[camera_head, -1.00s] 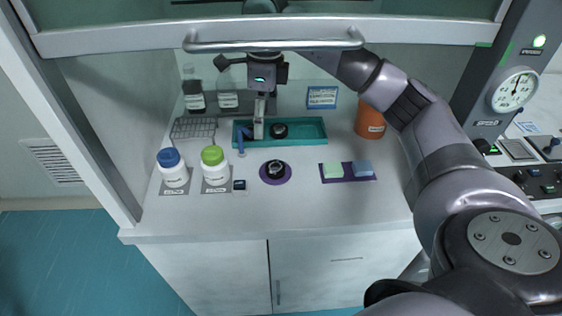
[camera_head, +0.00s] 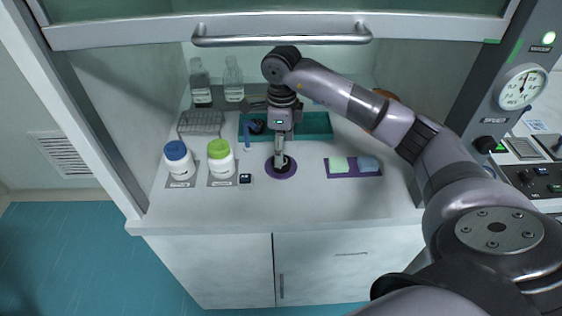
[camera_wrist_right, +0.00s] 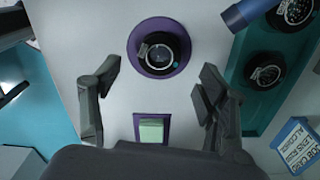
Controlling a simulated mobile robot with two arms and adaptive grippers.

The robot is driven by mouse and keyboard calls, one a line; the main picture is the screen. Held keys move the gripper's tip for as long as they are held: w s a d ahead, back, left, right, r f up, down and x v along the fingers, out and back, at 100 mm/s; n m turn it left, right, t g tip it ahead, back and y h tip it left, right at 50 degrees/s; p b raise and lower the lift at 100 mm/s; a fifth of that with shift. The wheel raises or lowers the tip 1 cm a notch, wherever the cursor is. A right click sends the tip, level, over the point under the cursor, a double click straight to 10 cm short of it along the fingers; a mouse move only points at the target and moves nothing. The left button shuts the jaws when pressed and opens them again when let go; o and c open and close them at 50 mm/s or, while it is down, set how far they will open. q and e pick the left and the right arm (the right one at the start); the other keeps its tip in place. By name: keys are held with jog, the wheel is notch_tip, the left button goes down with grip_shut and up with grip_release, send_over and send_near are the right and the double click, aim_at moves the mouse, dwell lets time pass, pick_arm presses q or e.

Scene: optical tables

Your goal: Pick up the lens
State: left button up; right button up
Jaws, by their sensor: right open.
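A black round lens (camera_wrist_right: 159,54) sits on a round purple mat (camera_wrist_right: 139,67) in the right wrist view. In the head view the lens (camera_head: 288,164) is partly hidden by my right gripper (camera_head: 280,160), and its purple mat (camera_head: 270,173) shows around it. The right gripper's fingers stand apart in the wrist view (camera_wrist_right: 160,72), with nothing between them that I can see held. The lens lies just beyond the fingertips, roughly centred between them. My left gripper is not in view.
A teal tray (camera_head: 318,126) behind holds black round parts and a blue tube (camera_head: 247,136) beside it. White bottles with blue (camera_head: 179,164) and green (camera_head: 220,158) caps stand left. An orange container is behind my arm.

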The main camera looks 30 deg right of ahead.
jog(key=shift+a+f+p, duration=0.1)
jog(key=shift+f+p, duration=0.5)
jog(key=shift+f, duration=1.75)
jog(key=shift+c, duration=0.5)
jog(key=c, duration=1.2)
jog(key=shift+o, duration=0.2)
